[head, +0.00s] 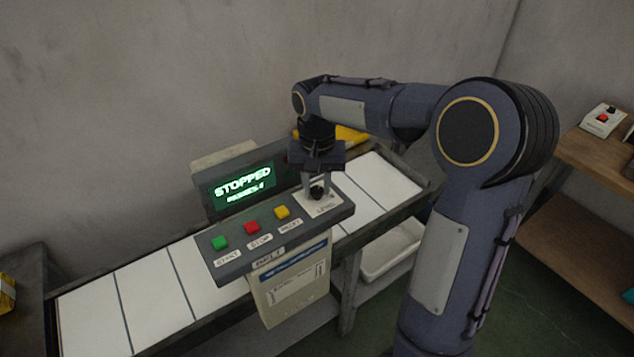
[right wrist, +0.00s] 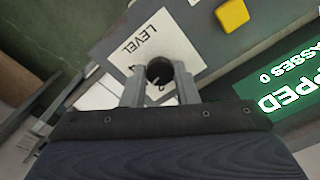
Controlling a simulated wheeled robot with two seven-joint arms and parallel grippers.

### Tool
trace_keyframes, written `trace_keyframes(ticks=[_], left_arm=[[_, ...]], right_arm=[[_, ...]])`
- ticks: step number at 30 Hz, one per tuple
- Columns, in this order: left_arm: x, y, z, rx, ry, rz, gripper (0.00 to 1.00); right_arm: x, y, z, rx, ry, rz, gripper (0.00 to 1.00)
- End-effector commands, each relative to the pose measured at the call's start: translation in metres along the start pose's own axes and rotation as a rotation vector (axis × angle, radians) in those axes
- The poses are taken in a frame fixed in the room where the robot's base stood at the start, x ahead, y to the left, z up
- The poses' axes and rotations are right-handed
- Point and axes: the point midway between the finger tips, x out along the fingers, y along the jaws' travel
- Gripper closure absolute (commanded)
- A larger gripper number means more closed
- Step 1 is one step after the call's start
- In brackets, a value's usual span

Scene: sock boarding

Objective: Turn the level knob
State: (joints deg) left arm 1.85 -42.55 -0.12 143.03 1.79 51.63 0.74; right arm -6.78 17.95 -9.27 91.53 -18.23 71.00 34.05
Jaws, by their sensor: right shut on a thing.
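The level knob (head: 317,192) is a small black round knob on a white plate marked LEVEL, at the right end of the grey control panel (head: 232,262). My right gripper (head: 317,187) points down at the panel and is shut on the knob. In the right wrist view the knob (right wrist: 159,71) sits between the two fingertips of the right gripper (right wrist: 160,82). A digit shows on the plate beside the knob, partly hidden by the fingers. My left gripper is not in view.
Green (head: 220,243), red (head: 252,227) and yellow (head: 282,212) buttons line the panel left of the knob. White conveyor slats (head: 145,292) run beneath. A wooden shelf (head: 590,160) stands at the right.

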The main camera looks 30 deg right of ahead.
Motion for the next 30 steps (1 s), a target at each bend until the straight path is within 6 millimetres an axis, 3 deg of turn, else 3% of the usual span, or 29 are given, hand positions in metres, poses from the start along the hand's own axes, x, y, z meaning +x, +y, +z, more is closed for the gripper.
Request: trace_keyframes(ticks=[13, 14, 18, 26, 30], left_arm=[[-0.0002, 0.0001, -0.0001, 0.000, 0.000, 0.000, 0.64], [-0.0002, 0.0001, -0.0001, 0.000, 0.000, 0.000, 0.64], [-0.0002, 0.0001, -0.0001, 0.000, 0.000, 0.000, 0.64], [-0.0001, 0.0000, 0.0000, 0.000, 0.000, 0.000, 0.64], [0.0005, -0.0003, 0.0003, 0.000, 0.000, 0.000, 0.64]], right_arm=[[-0.0008, -0.0001, -0.0008, 0.009, 0.003, -0.001, 0.96], [-0.0008, 0.0000, -0.0008, 0.009, 0.003, -0.001, 0.71], [-0.0006, 0.0000, -0.0006, 0.009, 0.003, -0.001, 0.52], [-0.0005, -0.0001, -0.0003, 0.008, 0.001, -0.001, 0.52], [-0.0097, -0.0005, -0.0010, 0.008, 0.004, -0.003, 0.52]])
